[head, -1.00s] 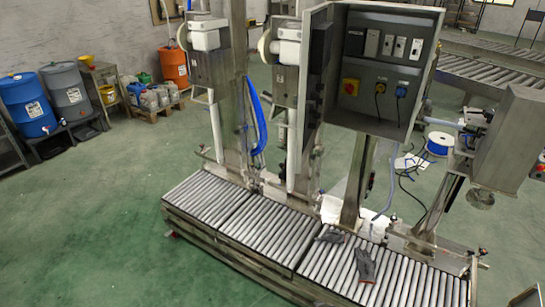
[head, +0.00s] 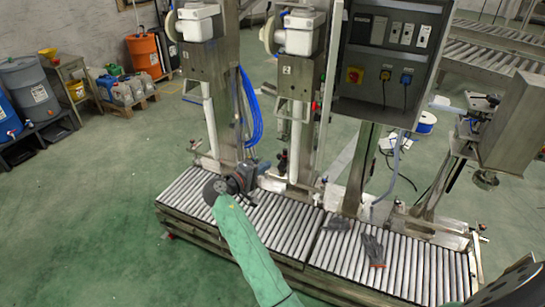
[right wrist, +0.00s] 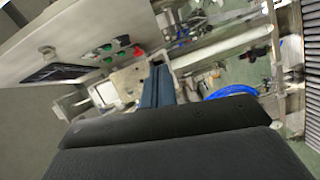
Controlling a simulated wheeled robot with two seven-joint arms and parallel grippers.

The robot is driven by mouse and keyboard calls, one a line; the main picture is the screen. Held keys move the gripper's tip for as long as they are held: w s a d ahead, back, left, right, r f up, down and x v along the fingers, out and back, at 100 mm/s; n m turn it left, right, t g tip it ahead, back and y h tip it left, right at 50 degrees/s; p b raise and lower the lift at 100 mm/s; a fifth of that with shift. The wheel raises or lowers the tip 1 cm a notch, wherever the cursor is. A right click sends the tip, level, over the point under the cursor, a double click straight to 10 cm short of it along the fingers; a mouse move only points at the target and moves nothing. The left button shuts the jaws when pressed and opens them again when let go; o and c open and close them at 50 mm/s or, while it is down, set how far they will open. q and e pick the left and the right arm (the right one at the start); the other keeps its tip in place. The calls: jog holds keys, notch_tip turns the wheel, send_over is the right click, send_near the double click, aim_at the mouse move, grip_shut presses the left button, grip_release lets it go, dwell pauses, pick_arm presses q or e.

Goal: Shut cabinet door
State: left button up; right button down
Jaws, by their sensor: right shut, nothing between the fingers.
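The grey cabinet (head: 395,90) stands open at upper right in the head view, its switches and sockets exposed. Its door (head: 333,65) stands out from the cabinet's left side and shows almost edge-on. My right gripper (head: 256,170) is over the rollers, left of and below the door, apart from it and shut on nothing. In the right wrist view its shut fingers (right wrist: 157,85) point at metal frame parts. A pale panel with a dark screen and green and red buttons, apparently the door's outer face (right wrist: 90,35), fills the upper left there. My left gripper is not in view.
A roller conveyor (head: 290,225) runs below the cabinet, with gloves (head: 373,250) on it. A grey box (head: 520,120) is at right. The left floor is open.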

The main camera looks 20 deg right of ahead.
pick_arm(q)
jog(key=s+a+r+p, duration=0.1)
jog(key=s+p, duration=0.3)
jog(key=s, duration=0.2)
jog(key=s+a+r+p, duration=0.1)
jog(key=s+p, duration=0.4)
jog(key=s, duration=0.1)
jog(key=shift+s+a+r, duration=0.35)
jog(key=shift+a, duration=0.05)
pick_arm(e)
jog(key=s+d+r+g+h, duration=0.1)
jog(key=s+d, duration=0.1)
jog(key=d, duration=0.4)
jog(key=s+d+g, duration=0.2)
jog(key=d, duration=0.5)
jog(key=shift+s+d+r+m+h, duration=0.25)
jog(key=shift+r+m+h, duration=0.05)
jog(key=shift+r+h, duration=0.1)
jog(key=shift+s+d, duration=0.1)
